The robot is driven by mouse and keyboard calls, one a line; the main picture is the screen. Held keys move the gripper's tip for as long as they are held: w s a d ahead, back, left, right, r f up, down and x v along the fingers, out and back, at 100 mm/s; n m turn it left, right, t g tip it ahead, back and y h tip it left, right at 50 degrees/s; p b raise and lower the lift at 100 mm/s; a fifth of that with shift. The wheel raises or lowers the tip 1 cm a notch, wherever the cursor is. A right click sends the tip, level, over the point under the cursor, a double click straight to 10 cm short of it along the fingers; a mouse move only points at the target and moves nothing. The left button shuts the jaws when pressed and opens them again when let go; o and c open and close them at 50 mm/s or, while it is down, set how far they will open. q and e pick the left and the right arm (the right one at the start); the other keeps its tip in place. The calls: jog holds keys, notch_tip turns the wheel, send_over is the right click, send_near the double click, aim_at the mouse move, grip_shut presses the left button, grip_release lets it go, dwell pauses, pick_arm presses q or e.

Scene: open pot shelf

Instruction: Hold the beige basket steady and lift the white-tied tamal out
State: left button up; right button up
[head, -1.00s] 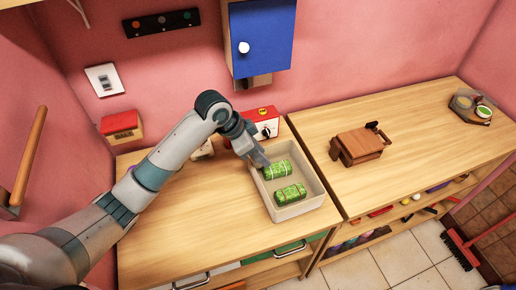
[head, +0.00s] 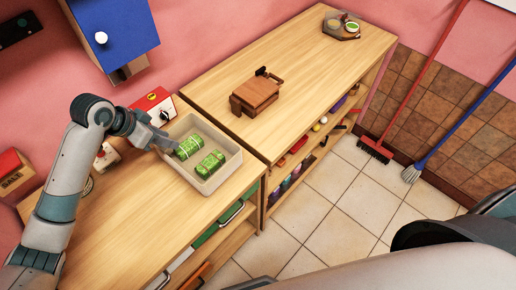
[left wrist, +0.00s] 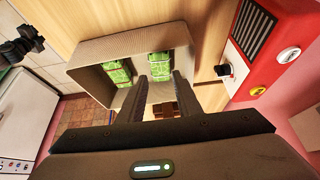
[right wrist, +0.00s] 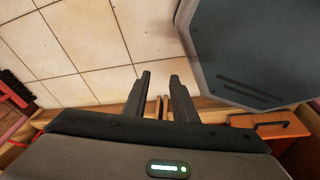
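The beige basket (head: 222,172) stands on the wooden counter with two green tamales inside. The tamal nearer the back (head: 188,147) shows pale white bands; the other tamal (head: 210,164) lies beside it, its tie hard to tell. Both tamales also show in the left wrist view, the back one (left wrist: 160,72) on the right. My left gripper (head: 170,147) is at the basket's back-left rim, its fingers (left wrist: 159,76) apart. I cannot tell whether the basket wall is between them. My right gripper (right wrist: 160,84) is open and empty, away from the basket.
A red-and-white box with a knob (head: 154,104) stands close behind the basket. A brown wooden object (head: 256,95) sits on the counter to the right. A blue cabinet (head: 118,32) hangs above. The counter right of the basket is mostly clear.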

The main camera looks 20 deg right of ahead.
jog(key=w+d+r+t, duration=0.2)
jog(key=w+d+r, duration=0.1)
jog(key=w+r, duration=0.55)
jog(key=w+d+r+t, duration=0.2)
jog(key=w+r, duration=0.4)
jog(key=w, duration=0.6)
jog(key=w+d+r+t, duration=0.1)
jog(key=w+r+t, duration=0.1)
jog(key=w+r, duration=0.5)
jog(key=w+r+t, duration=0.2)
jog(key=w+r, duration=0.2)
jog(key=r, duration=0.5)
jog(key=w+a+r+n+t+y, duration=0.1)
jog(key=w+a+r, duration=0.15)
jog(key=r, duration=0.55)
jog(key=w+a+r+t+y, duration=0.1)
jog(key=w+a+r+y, duration=0.15)
jog(key=r, duration=0.45)
jog(key=s+a+r+n+g+y, duration=0.1)
jog(key=s+a+r+n+y, duration=0.2)
jog(key=a+r, duration=0.7)
jog(key=a, duration=0.4)
jog(key=shift+s+a+r+y, duration=0.3)
jog(key=shift+s+r+y, duration=0.05)
jog(key=shift+s+r, duration=0.05)
jog(key=shift+w, duration=0.15)
send_over(222, 146)
notch_tip(222, 146, down, 7)
jog(key=shift+w+r, duration=0.15)
